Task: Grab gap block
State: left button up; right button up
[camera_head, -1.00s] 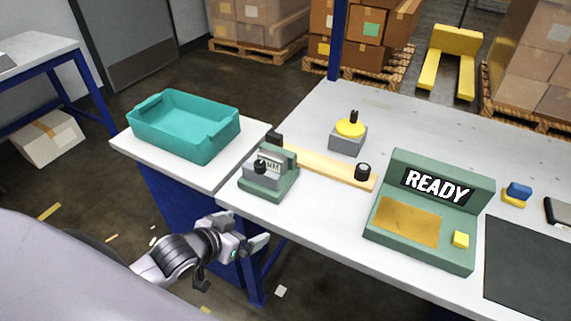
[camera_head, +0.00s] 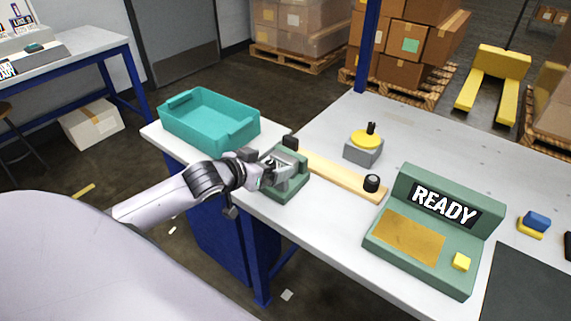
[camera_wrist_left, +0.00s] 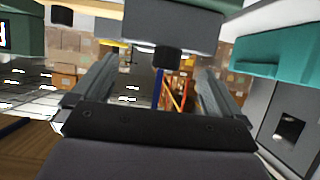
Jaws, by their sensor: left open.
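The grey block that I take as the gap block sits in a small green holder (camera_head: 291,188) at the table's left corner. In the head view my left gripper (camera_head: 270,172) is at this holder and covers much of the block. In the left wrist view the grey block (camera_wrist_left: 170,22) fills the top middle, with its black knob (camera_wrist_left: 167,57) below it. The knob shows between the two open fingers of my left gripper (camera_wrist_left: 158,72). I cannot tell whether the fingers touch it. My right gripper is not in view.
A teal tray (camera_head: 212,143) stands behind on the side table. A wooden bar (camera_head: 335,172) with black ends runs right from the holder.

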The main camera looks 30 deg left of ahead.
aim_at(272, 161)
pick_arm(q)
jog(key=shift+x, duration=2.9)
jog(key=shift+a+f, duration=0.1)
jog(key=shift+a, duration=0.05)
jog(key=shift+c, duration=0.3)
jog(key=c, duration=1)
